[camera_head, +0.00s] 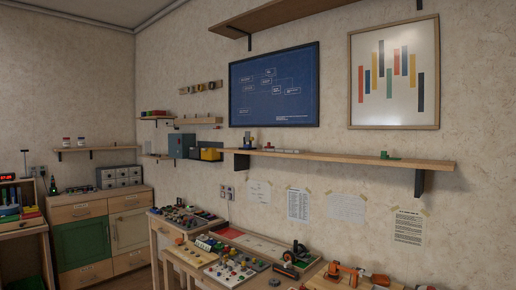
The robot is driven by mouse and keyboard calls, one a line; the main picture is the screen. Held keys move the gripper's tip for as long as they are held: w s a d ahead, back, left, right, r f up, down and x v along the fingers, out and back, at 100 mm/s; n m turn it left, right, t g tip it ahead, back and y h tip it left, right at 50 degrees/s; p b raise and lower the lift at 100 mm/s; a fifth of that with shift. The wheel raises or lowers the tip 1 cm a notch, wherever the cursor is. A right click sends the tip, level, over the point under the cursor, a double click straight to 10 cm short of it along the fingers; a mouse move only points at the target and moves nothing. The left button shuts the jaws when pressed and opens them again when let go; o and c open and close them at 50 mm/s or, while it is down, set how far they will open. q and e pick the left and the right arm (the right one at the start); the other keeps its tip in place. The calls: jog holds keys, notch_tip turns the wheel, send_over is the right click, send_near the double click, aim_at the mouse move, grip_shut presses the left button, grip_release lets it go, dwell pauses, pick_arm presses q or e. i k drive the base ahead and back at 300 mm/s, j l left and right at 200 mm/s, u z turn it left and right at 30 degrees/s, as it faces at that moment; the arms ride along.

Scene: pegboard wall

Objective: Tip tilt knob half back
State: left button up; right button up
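I cannot pick out the tilt knob for certain at this distance. A dark panel with several small knobs (187,219) lies on the far end of the workbench. The labels and knob angles are too small to read. Neither of my grippers is in view.
An orange device (345,274) and a dark wheeled piece (298,253) stand on the bench's right. A long wooden shelf (350,158) juts from the wall above. A cabinet with a green door (82,243) stands at left, with open floor beside it.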

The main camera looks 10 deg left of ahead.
aim_at(247, 134)
jog(key=i+j+z, duration=0.2)
jog(key=i+z, duration=0.15)
jog(key=z, duration=0.15)
jog(key=i+j+z, duration=0.35)
jog(key=z, duration=0.15)
